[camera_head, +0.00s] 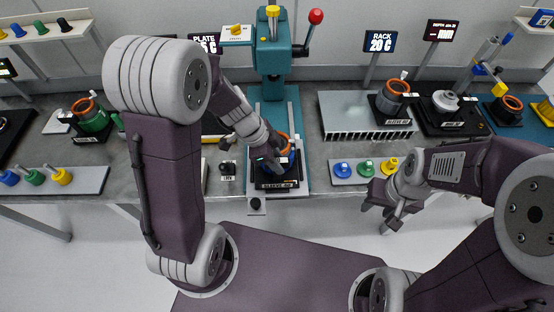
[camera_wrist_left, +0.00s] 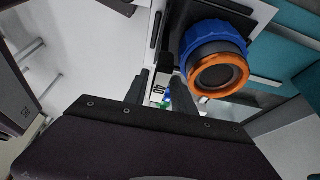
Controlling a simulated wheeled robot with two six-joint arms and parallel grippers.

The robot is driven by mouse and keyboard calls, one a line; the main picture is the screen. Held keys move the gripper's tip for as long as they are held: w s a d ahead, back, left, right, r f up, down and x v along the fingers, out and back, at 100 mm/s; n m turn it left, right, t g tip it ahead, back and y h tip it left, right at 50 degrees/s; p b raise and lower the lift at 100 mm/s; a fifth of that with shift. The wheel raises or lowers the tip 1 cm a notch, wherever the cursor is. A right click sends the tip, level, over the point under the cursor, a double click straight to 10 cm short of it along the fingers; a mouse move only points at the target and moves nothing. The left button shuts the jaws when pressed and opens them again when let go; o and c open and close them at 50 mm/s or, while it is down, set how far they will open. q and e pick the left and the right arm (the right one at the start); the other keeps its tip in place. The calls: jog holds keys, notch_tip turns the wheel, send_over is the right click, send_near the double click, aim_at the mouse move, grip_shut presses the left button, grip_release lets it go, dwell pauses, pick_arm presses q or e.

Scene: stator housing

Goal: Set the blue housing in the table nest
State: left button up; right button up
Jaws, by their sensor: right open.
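The blue housing (camera_wrist_left: 214,34) has an orange ring (camera_wrist_left: 222,76) around its dark open bore. In the head view the housing (camera_head: 286,160) stands at the black nest (camera_head: 279,184) on the teal press bed, partly hidden by my left gripper. I cannot tell whether it is fully seated. My left gripper (camera_head: 266,160) reaches down to the housing's left side. In the left wrist view its dark fingers (camera_wrist_left: 168,88) are beside the housing in the picture, and contact is unclear. My right gripper (camera_head: 388,208) is open and empty in front of the table edge.
The teal press column (camera_head: 272,50) rises behind the nest. A finned rack (camera_head: 345,115) and a tray with blue, green and yellow pieces (camera_head: 365,169) are to the right. A green housing (camera_head: 92,118) stands at the left. A small block (camera_head: 227,172) sits left of the nest.

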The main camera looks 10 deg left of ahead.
pick_arm(q)
jog(key=shift+a+r+p, duration=0.1)
jog(key=shift+r+p, duration=0.25)
jog(key=shift+r, duration=0.2)
jog(key=v, duration=1.1)
jog(key=s+a+f+n+y, duration=0.3)
jog(key=s+f+n, duration=0.4)
jog(key=n, duration=0.8)
notch_tip(320, 180, down, 2)
jog(key=shift+y, duration=0.6)
